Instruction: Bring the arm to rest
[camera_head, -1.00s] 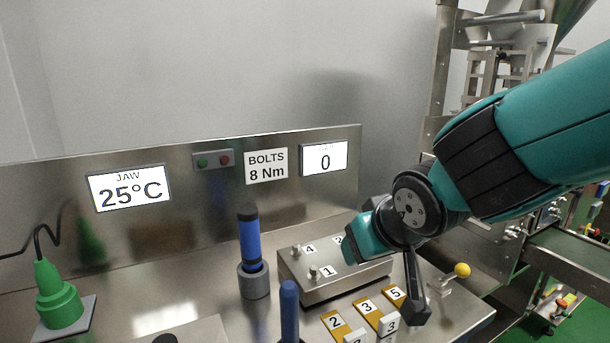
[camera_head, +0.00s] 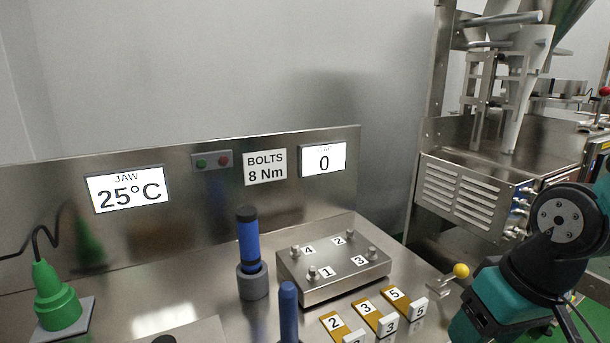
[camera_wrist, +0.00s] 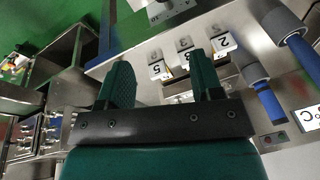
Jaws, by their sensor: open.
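My gripper (camera_wrist: 164,76) shows in the wrist view with its two dark green fingers apart and nothing between them. In the head view, my teal and black arm is at the lower right, to the right of the steel bench (camera_head: 190,290). The fingers are not visible there. In the wrist view, numbered tags (camera_wrist: 185,60) lie beyond the fingertips, and I cannot tell how far off they are.
On the bench stand a bolted steel block (camera_head: 335,284), a blue tool in a grey holder (camera_head: 253,280), a second blue handle (camera_head: 289,310) and a green plug (camera_head: 56,302). A yellow-knobbed lever (camera_head: 461,271) is near my arm. A steel machine (camera_head: 470,185) stands behind.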

